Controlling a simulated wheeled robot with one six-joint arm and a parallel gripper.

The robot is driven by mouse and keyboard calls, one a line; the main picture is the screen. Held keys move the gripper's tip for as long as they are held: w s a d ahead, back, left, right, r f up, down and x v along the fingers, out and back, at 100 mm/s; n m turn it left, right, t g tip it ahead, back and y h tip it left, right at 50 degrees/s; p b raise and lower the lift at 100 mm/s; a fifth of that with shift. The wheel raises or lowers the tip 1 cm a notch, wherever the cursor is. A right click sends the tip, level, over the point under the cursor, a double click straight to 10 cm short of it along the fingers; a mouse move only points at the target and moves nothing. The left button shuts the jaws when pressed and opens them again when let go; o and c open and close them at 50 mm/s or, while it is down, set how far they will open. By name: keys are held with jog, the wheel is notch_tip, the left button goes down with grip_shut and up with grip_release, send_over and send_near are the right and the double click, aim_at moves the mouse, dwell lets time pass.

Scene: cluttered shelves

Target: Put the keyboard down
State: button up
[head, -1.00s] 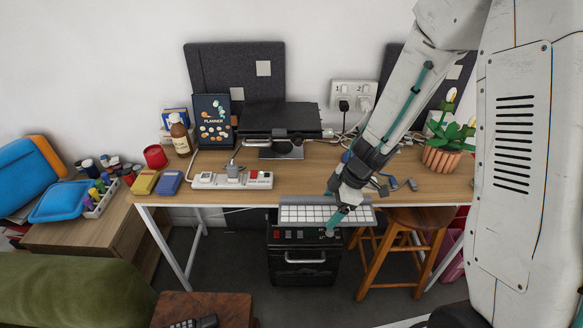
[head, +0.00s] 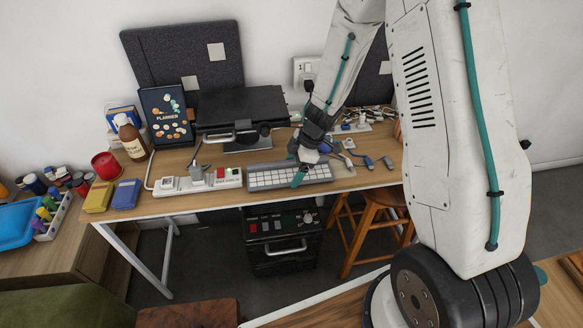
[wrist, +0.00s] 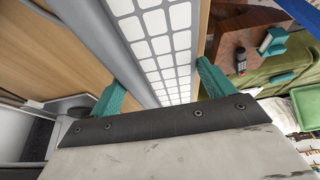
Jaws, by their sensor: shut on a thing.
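The keyboard (head: 268,178) is grey with white keys. In the head view it is at the front edge of the wooden desk (head: 355,183), between the power strip and the stool; I cannot tell whether it touches the desk top.
A white power strip (head: 198,182) lies just left of the keyboard. A black monitor (head: 243,108) stands behind it. Small grey-blue items (head: 377,162) lie to the right.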

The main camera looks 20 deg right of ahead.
jog(key=shift+f, duration=0.4)
jog(key=shift+f, duration=0.1)
jog(key=o, duration=1)
jog(key=shift+o, duration=0.2)
